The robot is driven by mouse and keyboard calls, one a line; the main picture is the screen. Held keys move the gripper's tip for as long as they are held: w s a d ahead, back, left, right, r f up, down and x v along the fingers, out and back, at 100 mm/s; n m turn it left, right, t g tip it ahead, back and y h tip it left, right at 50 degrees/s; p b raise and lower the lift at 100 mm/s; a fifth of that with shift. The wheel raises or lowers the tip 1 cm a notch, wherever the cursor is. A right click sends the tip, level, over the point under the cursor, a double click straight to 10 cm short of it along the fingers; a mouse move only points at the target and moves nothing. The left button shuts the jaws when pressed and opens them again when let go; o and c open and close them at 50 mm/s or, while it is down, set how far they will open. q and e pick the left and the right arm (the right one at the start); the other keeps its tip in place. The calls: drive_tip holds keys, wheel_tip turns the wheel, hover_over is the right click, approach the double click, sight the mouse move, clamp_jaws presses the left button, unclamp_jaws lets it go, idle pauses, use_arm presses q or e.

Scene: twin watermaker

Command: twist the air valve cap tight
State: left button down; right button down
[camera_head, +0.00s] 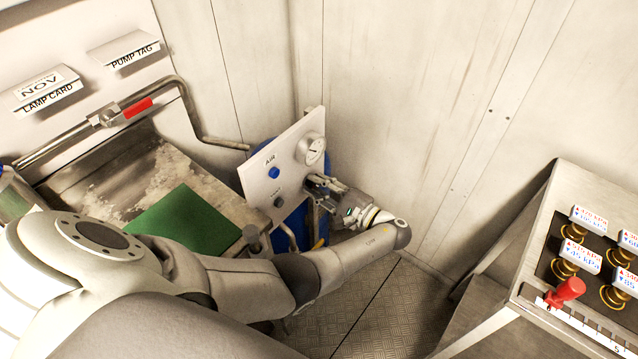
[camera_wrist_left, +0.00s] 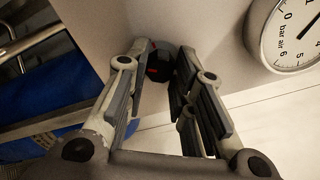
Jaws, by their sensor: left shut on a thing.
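The white panel (camera_head: 258,180) marked AIR stands against the wall in the head view. My left gripper (camera_head: 313,183) is at its right side, below the round gauge. In the left wrist view, a round black cap with small red marks (camera_wrist_left: 159,66) sits between the fingertips of my left gripper (camera_wrist_left: 160,55). The fingers are shut on this cap at the panel face. Whether the cap is tight cannot be told. My right gripper is out of view.
The pressure gauge (camera_head: 314,151) is just above the gripper and shows close by in the wrist view (camera_wrist_left: 288,35). A blue knob (camera_head: 274,172) and a dark knob (camera_head: 279,202) are on the panel. A blue cylinder (camera_head: 293,226) is behind it. A valve bench (camera_head: 545,225) stands at right.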

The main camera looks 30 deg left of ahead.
use_arm(q)
drive_tip(key=shift+m+p, duration=1.4)
drive_tip(key=shift+m, duration=4.6)
drive_tip(key=c, duration=1.2)
unclamp_jaws()
drive_tip(key=shift+a+f, duration=0.1)
drive_tip(key=shift+c, duration=0.2)
